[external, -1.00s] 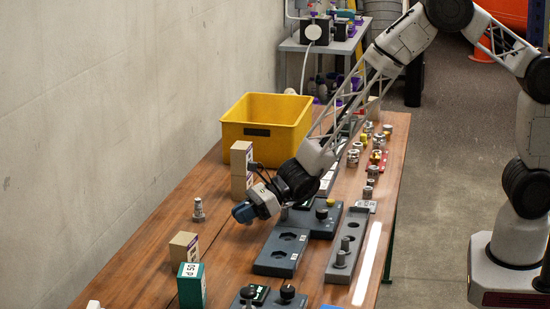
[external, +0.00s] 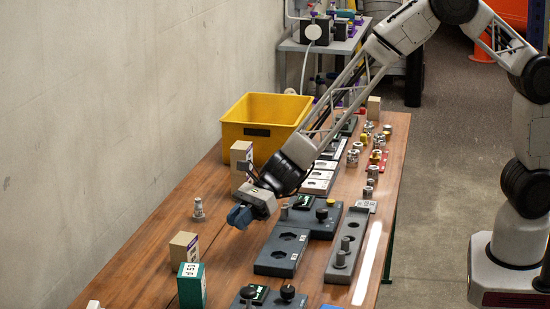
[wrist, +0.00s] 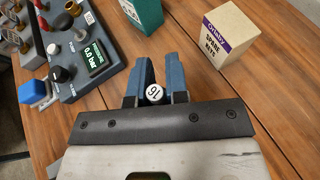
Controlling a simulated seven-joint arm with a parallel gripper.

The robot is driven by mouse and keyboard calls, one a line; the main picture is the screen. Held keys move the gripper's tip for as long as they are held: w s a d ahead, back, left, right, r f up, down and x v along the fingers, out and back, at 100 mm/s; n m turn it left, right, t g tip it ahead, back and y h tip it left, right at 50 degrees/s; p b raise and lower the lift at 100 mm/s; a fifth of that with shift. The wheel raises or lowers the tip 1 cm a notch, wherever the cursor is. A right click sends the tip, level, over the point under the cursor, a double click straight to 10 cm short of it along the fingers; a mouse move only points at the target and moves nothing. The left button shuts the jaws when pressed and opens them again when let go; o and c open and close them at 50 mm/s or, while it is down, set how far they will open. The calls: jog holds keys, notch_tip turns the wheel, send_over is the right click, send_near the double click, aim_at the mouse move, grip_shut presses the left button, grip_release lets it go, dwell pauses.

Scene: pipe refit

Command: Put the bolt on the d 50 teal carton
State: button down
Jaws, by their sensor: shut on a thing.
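My gripper (external: 238,218) hangs above the table behind the teal carton, up and to its right in the external view. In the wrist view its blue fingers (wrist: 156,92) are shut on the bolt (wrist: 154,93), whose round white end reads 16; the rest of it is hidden. In the external view the fingers hide the bolt. The teal carton (external: 192,287) stands upright at the front left with a white d 50 label. In the wrist view the carton (wrist: 146,14) is cut off at the top edge, beyond the fingertips.
A beige spare-kits box (external: 184,249) stands just behind the carton. An upright metal fitting (external: 198,210) and stacked beige boxes (external: 241,152) stand farther back. Grey fixtures (external: 281,250) and a pressure panel (wrist: 88,55) lie to the sides. Table between gripper and carton is clear.

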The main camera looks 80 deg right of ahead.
jog(key=s+a+r+n+g, duration=0.2)
jog(key=s+a+g, duration=0.1)
jog(key=a, duration=0.3)
jog(key=s+a+r+n+g+y, duration=0.1)
jog(key=s+a+r+n+g, duration=0.1)
jog(key=a, duration=0.4)
jog(key=s+n+g, duration=0.1)
jog(key=s, duration=0.1)
jog(key=shift+s+r+n, duration=0.3)
jog(key=shift+s, duration=0.1)
jog(key=shift+w+a, duration=0.1)
jog(key=shift+a, duration=0.05)
send_over(188, 274)
jog(key=shift+f, duration=0.75)
jog(key=shift+f+y, duration=0.3)
jog(key=shift+f, duration=1.45)
jog(key=shift+f, duration=0.15)
jog(key=c, duration=1.1)
grip_release()
